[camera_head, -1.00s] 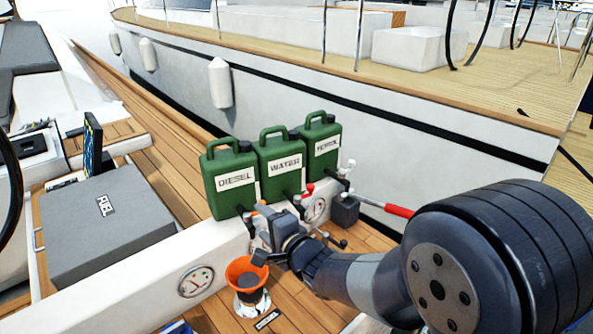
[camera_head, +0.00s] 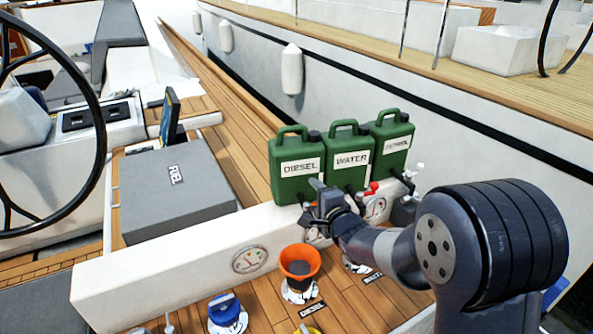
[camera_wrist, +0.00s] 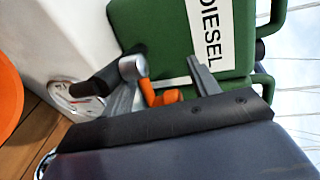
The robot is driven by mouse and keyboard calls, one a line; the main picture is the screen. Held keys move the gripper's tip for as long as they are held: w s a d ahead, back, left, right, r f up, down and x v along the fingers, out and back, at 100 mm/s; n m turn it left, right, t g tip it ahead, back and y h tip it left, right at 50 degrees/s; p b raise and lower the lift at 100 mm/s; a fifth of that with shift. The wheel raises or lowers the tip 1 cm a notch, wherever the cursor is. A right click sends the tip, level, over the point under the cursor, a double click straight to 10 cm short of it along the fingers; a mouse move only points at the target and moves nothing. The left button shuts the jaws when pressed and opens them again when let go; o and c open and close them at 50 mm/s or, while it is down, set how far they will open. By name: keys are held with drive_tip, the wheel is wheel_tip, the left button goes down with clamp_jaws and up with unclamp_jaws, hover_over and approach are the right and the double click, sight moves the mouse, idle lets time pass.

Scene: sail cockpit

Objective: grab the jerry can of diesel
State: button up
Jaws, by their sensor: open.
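The green jerry can labelled DIESEL (camera_head: 290,188) stands upright at the left end of a row of three cans, with its handle on top. In the wrist view the can (camera_wrist: 165,40) appears turned on its side, its white label close ahead of the jaws. My gripper (camera_head: 322,200) is open and in front of the can's lower right part; whether it touches the can I cannot tell. In the wrist view the gripper (camera_wrist: 160,72) has a silver-ended, orange-handled tap (camera_wrist: 165,97) showing near its fingers. No can is held.
The WATER can (camera_head: 347,160) and a third green can (camera_head: 393,145) stand close to the right. A white ledge (camera_head: 180,265) with gauges runs in front. An orange funnel (camera_head: 300,262) stands below on the deck. A grey FUEL box (camera_head: 175,195) lies left.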

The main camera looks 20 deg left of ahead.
drive_tip(key=shift+w+a+f, duration=0.15)
drive_tip(key=shift+w+a, duration=0.2)
drive_tip(key=shift+c, duration=0.6)
clamp_jaws()
idle(0.6)
drive_tip(key=shift+r, duration=0.25)
